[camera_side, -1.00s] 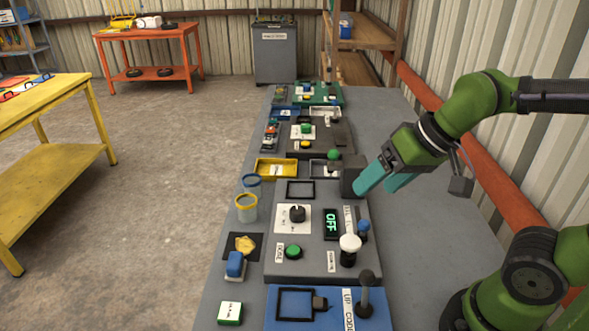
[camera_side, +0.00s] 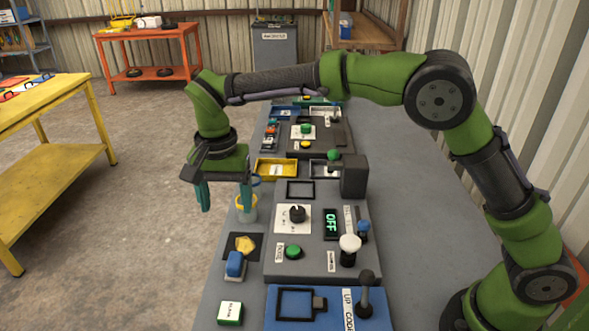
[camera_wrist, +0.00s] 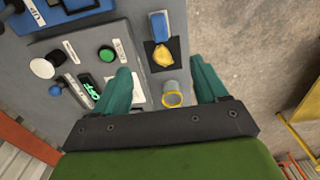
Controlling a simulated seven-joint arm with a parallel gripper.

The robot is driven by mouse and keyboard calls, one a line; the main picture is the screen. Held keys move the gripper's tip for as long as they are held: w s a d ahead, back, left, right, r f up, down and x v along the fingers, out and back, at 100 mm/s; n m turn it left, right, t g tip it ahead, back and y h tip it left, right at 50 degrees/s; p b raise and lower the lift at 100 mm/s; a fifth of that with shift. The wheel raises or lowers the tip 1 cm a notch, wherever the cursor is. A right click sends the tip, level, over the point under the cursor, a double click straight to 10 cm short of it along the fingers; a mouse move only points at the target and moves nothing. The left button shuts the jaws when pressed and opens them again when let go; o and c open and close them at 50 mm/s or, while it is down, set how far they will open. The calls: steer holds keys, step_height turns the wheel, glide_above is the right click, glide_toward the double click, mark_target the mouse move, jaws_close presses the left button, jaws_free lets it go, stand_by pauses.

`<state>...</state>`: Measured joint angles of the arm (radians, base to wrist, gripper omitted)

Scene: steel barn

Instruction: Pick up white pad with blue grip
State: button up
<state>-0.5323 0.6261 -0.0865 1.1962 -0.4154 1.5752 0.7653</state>
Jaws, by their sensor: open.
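The white pad with the blue grip (camera_side: 235,265) stands near the left edge of the grey table in the side view, in front of a dark square. In the wrist view its blue grip (camera_wrist: 159,26) is at the top, beyond my fingertips. My gripper (camera_side: 226,203) is open and empty, pointing down near the table's left edge. It is above and behind the pad, close to the cups in the side view. The wrist view also shows my gripper (camera_wrist: 162,72) with its teal fingers wide apart. The pad's underside is hidden.
A yellow patch (camera_side: 244,245) lies on a dark square (camera_side: 231,255) behind the pad. A yellow-rimmed cup (camera_side: 246,213) stands behind that, partly hidden by my finger. A control panel with a green button (camera_side: 293,252) and a white-knobbed lever (camera_side: 349,243) is to the right.

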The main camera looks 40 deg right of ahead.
glide_toward(234, 258)
steer(key=f, duration=0.5)
steer(key=shift+d+f, duration=0.2)
steer(key=shift+a+f, duration=0.15)
steer(key=shift+f, duration=2.55)
steer(key=shift+c, duration=0.4)
steer(key=c, duration=1.1)
steer(key=shift+r, duration=0.1)
step_height(234, 258, up, 10)
